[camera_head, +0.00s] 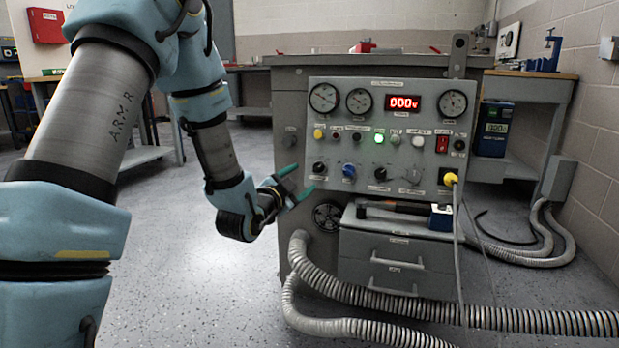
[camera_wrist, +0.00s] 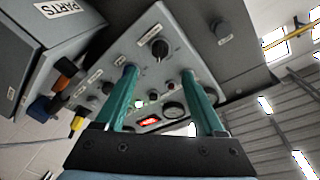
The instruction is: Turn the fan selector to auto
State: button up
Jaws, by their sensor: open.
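The grey control panel (camera_head: 400,150) has a lower row of knobs. A black knob (camera_head: 319,168) is at its left end, with a blue knob (camera_head: 349,170), another black knob (camera_head: 380,172) and a grey knob (camera_head: 411,176) to the right. The labels are too small to read, so I cannot tell which is the fan selector. My gripper (camera_head: 297,181) is open and empty beside the panel's lower left. In the wrist view, a large black knob (camera_wrist: 160,47) shows beyond and between the open fingers (camera_wrist: 160,72), apart from them. Its setting is unclear.
Above the knobs are gauges (camera_head: 323,97), a red display (camera_head: 403,104) reading 000 and a lit green lamp (camera_head: 379,138). A yellow plug (camera_head: 450,179) with a cable is at the lower right. Ribbed hoses (camera_head: 390,308) cross the floor. Drawers (camera_head: 385,262) stand below the panel.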

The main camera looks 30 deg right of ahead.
aim_at(318, 168)
jog(key=b+x, duration=0.2)
jog(key=x, duration=0.7)
jog(key=shift+w+d, duration=0.1)
grip_shut()
dwell(0.4)
